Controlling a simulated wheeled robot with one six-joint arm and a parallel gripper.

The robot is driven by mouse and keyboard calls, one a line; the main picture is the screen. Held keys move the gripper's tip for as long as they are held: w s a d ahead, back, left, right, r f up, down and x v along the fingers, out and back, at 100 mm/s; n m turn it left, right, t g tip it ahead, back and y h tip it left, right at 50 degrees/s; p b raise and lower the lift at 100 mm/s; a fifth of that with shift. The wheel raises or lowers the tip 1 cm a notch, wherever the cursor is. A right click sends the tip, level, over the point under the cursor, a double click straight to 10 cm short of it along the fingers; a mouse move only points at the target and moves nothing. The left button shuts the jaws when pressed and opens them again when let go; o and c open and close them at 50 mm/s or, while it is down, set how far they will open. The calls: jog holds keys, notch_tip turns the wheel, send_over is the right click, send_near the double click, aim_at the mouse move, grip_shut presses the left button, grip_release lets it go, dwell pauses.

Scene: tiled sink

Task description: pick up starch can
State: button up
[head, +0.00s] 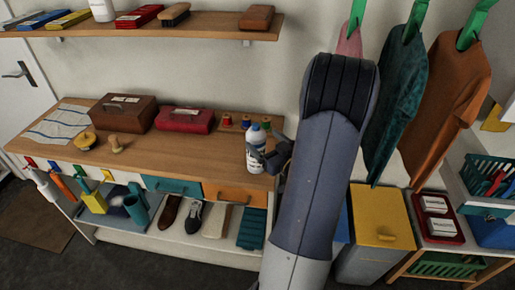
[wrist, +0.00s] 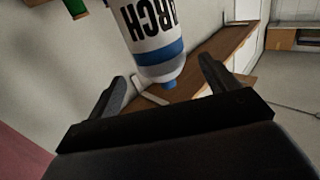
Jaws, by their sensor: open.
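The starch can (head: 254,147) is a white and blue bottle with dark lettering. It stands upright at the right end of the wooden worktop (head: 170,140). My gripper (head: 264,159) is open beside the can's right side in the head view and hides part of its lower body.
Several thread spools (head: 227,120) stand behind the can. A red box (head: 185,120) and a brown box (head: 124,112) sit farther left. Shirts (head: 396,95) hang on the right, beside my arm. The worktop's front middle is clear.

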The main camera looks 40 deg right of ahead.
aim_at(253, 132)
jog(key=shift+w+d+f+p, duration=0.15)
jog(key=shift+w+p, duration=0.25)
jog(key=shift+w, duration=0.7)
jog(key=shift+w+a+f+p, duration=0.15)
jog(key=shift+w+p, duration=0.25)
jog(key=shift+w, duration=0.75)
jog(key=shift+w+d+f+p, duration=0.15)
jog(key=shift+w+p, duration=0.25)
jog(key=shift+w, duration=0.7)
jog(key=c, duration=1.7)
jog(key=shift+c, duration=0.4)
jog(key=shift+r, duration=0.2)
